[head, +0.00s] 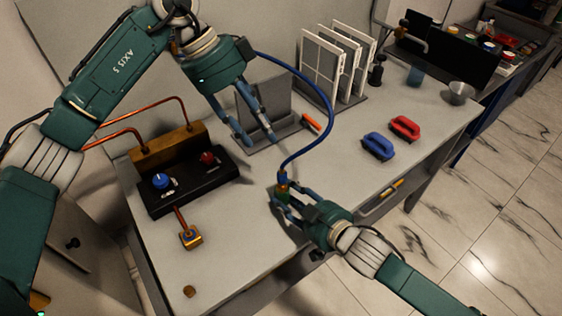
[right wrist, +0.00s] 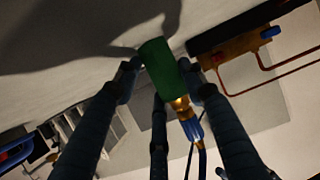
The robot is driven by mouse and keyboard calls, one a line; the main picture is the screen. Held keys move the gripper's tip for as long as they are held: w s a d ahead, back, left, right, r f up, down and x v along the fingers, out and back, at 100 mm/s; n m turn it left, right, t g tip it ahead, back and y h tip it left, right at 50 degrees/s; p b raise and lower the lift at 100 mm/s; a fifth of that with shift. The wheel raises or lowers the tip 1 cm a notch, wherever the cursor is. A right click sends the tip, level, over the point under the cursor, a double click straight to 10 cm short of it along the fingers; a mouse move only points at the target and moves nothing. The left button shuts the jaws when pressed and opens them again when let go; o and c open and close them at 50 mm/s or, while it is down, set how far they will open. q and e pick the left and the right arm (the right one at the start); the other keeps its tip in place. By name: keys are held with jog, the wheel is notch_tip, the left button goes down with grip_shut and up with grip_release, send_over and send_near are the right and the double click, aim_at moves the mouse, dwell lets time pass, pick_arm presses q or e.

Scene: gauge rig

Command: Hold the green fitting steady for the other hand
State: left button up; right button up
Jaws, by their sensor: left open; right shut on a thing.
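The green fitting (head: 282,188) is held above the bench by my right gripper (head: 284,197), whose fingers close around it. In the right wrist view the fitting (right wrist: 160,66) is a green cylinder between the fingertips, tilted, with a brass end (right wrist: 181,107) and a blue hose (right wrist: 193,130). In the head view the blue hose (head: 326,108) rises from the fitting and arcs up behind my left gripper. My left gripper (head: 259,141) is open and empty, fingers pointing down, above and left of the fitting and apart from it.
A black valve block (head: 180,190) with blue and red knobs, a brass manifold (head: 168,151) and copper pipes stands at the left. A brass piece (head: 190,237) sits in front. White panels (head: 338,62) stand in a rack behind. Blue (head: 378,147) and red (head: 405,128) handled items lie right.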

aim_at(282, 167)
pick_arm(q)
jog(key=d+m+y, duration=0.1)
jog(key=m, duration=0.2)
jog(key=d+f+m+y, duration=0.1)
jog(key=d+m+y, duration=0.1)
jog(key=m, duration=0.2)
jog(key=d+f+m+t+y, duration=0.1)
jog(key=d+m+y, duration=0.1)
jog(key=m, duration=0.2)
jog(key=shift+s, duration=0.35)
notch_tip(282, 167, down, 12)
jog(key=shift+r, duration=0.1)
jog(key=shift+w, duration=0.1)
grip_shut()
